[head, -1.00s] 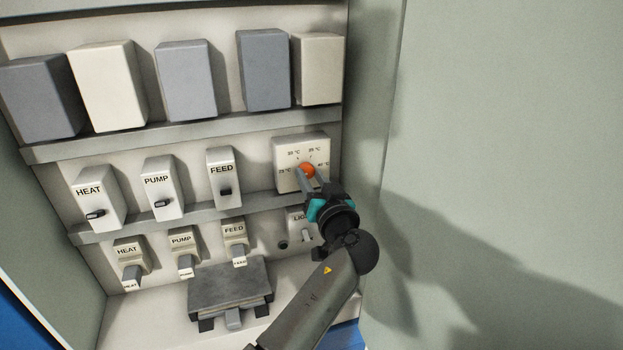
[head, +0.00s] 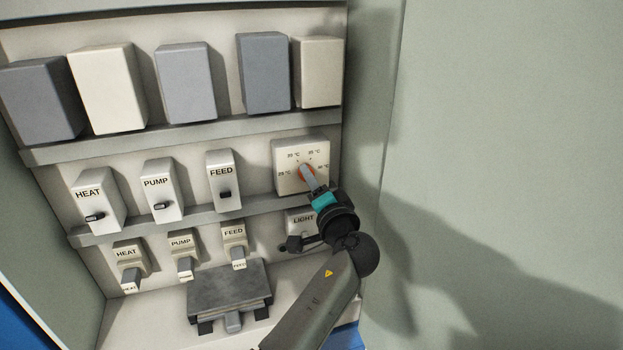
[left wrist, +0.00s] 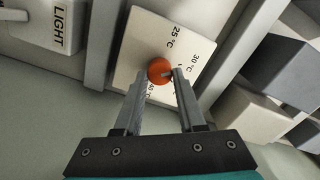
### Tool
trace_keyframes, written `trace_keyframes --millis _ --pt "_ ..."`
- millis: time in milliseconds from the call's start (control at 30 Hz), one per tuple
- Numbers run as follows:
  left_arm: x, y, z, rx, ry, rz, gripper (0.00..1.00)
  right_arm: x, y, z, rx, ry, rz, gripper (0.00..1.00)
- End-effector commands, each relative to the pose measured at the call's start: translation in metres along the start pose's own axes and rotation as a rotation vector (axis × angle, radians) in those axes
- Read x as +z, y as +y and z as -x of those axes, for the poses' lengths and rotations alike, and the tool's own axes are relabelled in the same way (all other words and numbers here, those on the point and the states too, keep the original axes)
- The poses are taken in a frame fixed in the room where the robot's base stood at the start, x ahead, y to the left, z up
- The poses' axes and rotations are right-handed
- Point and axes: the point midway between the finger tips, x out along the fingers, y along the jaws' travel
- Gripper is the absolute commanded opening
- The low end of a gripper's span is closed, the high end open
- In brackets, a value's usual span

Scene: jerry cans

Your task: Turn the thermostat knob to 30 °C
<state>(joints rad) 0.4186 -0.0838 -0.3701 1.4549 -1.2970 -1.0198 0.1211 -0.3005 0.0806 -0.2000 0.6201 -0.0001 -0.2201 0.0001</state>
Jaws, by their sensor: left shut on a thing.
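The thermostat (head: 289,185) is a pale square panel at the right end of the middle row, with temperature labels around an orange knob (left wrist: 158,69). In the left wrist view the panel (left wrist: 146,28) shows 25 °C and 30 °C labels; other marks are partly hidden by the fingers. My left gripper (head: 308,177) reaches up from below right and is shut on the knob, one finger on each side (left wrist: 160,76). A small grey pointer shows on the knob near the right finger; its exact setting cannot be told. My right gripper is not in view.
HEAT (head: 97,205), PUMP (head: 160,195) and FEED (head: 224,184) switch boxes stand left of the thermostat. The LIGHT box (head: 299,218) is just below, partly behind my gripper. Plain boxes line the shelf above. A bare wall (head: 500,150) lies to the right.

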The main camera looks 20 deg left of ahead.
Motion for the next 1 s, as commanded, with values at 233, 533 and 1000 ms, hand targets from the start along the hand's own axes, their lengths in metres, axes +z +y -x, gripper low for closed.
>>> trace_keyframes --millis 233,533,1000 --pt "-0.0014 -0.0017 -0.0002 -0.003 0.003 -0.109 0.00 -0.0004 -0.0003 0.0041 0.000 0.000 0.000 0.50" --pt "-0.0013 -0.0015 -0.0003 -0.004 0.003 -0.153 0.00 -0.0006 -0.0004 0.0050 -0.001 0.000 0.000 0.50" --pt "-0.0011 -0.0012 -0.0002 -0.004 0.003 -0.153 0.54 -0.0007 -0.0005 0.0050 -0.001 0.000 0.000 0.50"
